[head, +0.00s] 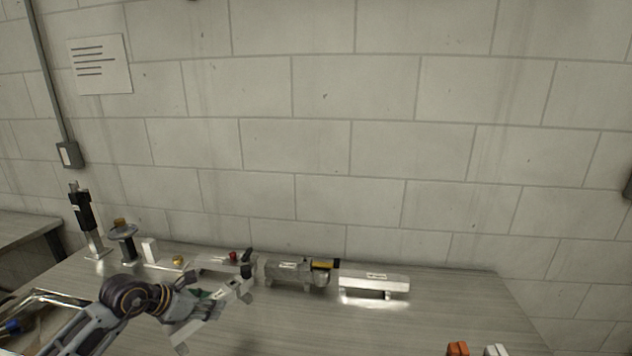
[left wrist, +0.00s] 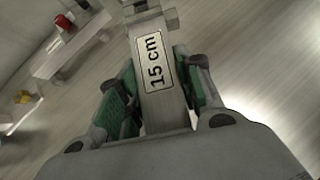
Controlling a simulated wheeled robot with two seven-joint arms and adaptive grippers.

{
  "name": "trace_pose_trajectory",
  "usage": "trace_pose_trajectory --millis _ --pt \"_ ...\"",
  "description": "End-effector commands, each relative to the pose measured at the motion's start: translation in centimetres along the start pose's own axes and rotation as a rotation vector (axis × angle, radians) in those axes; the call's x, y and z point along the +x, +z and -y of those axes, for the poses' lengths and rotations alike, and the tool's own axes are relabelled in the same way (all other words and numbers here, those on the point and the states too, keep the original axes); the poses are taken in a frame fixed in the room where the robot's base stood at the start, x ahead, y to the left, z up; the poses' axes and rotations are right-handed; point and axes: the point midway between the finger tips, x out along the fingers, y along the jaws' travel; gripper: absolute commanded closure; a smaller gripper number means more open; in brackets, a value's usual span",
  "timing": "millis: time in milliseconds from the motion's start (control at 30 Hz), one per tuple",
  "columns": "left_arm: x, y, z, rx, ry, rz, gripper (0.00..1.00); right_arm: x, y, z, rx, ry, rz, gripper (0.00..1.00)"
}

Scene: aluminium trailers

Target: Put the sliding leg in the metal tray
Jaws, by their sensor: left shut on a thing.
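My left gripper (head: 226,289) is shut on a pale metal bar, which I take to be the sliding leg (head: 196,325). It is held at a slant above the front left of the table. In the left wrist view the leg (left wrist: 157,65) carries a "15 cm" label and lies between the green finger pads of the gripper (left wrist: 160,92). Its near end is hidden by the gripper body. A shiny-rimmed metal tray (head: 45,294) is at the lower left, partly cut off and partly behind my left arm. My right gripper is not in view.
Along the back stand a black upright jack (head: 82,215), a round-topped stand (head: 123,236), a white block (head: 150,250), a grey cylinder assembly (head: 290,272) and a labelled aluminium beam (head: 374,282). An orange piece (head: 457,348) is at the front right. The table's right middle is clear.

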Motion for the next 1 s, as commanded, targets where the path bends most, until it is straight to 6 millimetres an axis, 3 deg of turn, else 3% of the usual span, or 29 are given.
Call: trace_pose_trajectory --millis 267,733,1000 --pt "-1.2 -0.8 2.2 0.117 -0.118 0.006 1.0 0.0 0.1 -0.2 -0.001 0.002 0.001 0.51" --pt "-5.5 1.3 9.6 0.253 -0.252 0.008 1.0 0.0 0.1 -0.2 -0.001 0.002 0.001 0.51" --pt "-4.7 -0.2 11.1 0.234 -0.235 0.002 1.0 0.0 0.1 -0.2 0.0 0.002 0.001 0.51"
